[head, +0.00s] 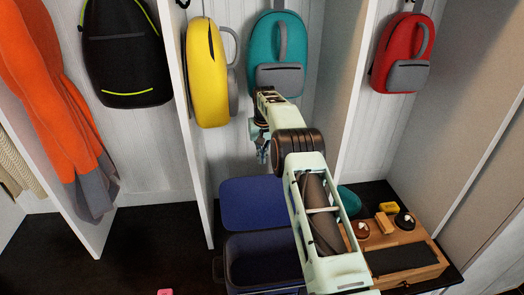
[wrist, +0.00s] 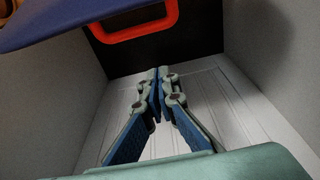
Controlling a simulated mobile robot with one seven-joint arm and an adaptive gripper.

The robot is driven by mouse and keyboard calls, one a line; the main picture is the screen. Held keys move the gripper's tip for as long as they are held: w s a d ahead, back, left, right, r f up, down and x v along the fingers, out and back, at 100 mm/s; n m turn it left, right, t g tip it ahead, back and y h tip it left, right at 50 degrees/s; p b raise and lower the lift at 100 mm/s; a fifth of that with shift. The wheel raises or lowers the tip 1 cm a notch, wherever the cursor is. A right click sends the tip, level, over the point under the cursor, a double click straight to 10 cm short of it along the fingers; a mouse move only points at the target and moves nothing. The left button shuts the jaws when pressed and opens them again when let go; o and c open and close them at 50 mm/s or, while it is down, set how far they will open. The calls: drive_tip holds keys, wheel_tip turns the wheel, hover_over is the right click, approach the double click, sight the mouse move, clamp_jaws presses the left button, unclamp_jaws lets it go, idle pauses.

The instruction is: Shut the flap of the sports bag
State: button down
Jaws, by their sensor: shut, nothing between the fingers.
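The sports bag (head: 262,262) is a dark navy open-topped bag on the black bench, below my arm. Its blue flap (head: 258,203) stands open behind the opening. In the wrist view, the flap (wrist: 85,22) is a blue panel at the upper left. My gripper (head: 262,155) is shut and empty above the flap, apart from it, in front of the cubby's back wall. In the wrist view, its fingers (wrist: 160,80) meet at the tips against the white boards. My forearm hides part of the bag's right side.
A red loop (wrist: 140,25) shows in the wrist view; what it belongs to is unclear. A teal backpack (head: 279,55) and a yellow backpack (head: 207,75) hang close by. White partitions (head: 200,120) flank the cubby. A wooden tray (head: 405,262) with small items stands right.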

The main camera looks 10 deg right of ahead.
drive_tip(key=shift+s+f+p, duration=1.05)
drive_tip(key=shift+s+f, duration=0.55)
drive_tip(key=shift+b, duration=0.35)
